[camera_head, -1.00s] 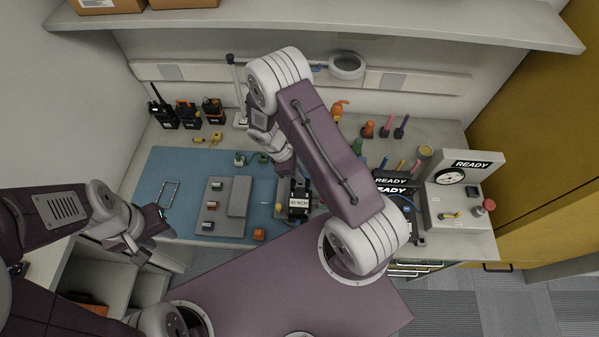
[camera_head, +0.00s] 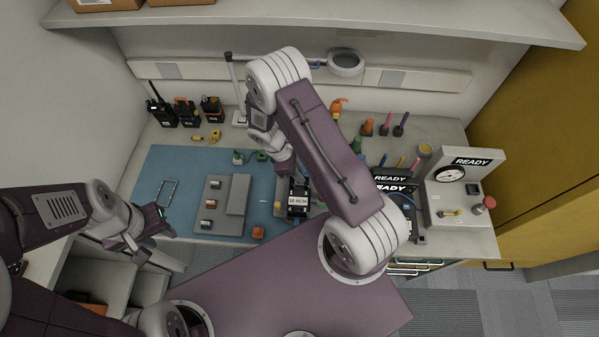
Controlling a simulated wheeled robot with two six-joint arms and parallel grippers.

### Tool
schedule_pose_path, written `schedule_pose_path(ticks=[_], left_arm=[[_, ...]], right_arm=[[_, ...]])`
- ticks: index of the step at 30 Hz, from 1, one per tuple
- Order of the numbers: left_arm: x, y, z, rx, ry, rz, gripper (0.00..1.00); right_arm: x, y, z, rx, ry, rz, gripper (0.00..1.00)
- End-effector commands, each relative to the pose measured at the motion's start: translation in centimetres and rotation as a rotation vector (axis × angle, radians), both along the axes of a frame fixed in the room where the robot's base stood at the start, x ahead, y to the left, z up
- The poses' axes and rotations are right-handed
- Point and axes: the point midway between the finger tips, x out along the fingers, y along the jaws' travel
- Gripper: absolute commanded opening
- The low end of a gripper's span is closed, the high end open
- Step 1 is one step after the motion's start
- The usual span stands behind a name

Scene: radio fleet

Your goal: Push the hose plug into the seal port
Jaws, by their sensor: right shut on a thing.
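The tester on the right of the bench has a round gauge, a READY sign and a small yellow plug-like piece (camera_head: 450,213) lying on its front face. I cannot tell for sure whether this is the hose plug, and I cannot make out the seal port. My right gripper (camera_head: 288,172) points down by the black device marked 30 NCM (camera_head: 298,201), mostly hidden by my own arm. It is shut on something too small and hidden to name. My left gripper (camera_head: 163,224) is open and empty at the front left edge of the bench.
A blue mat (camera_head: 160,165) bears a grey tray (camera_head: 221,228) with small parts. Several radios (camera_head: 187,113) stand at the back left. Coloured-handled tools (camera_head: 384,124) stand at the back right. A shelf (camera_head: 330,18) overhangs the bench. A yellow cabinet (camera_head: 540,150) stands at right.

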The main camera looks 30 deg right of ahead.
Motion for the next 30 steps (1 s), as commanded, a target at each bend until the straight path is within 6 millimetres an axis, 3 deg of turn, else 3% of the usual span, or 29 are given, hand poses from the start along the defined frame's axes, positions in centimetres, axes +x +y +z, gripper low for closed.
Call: schedule_pose_path(ticks=[30], left_arm=[[0.00, 0.00, -0.45, 0.000, 0.000, 0.000, 0.36]], right_arm=[[0.00, -0.01, -0.67, 0.000, 0.000, 0.000, 0.00]])
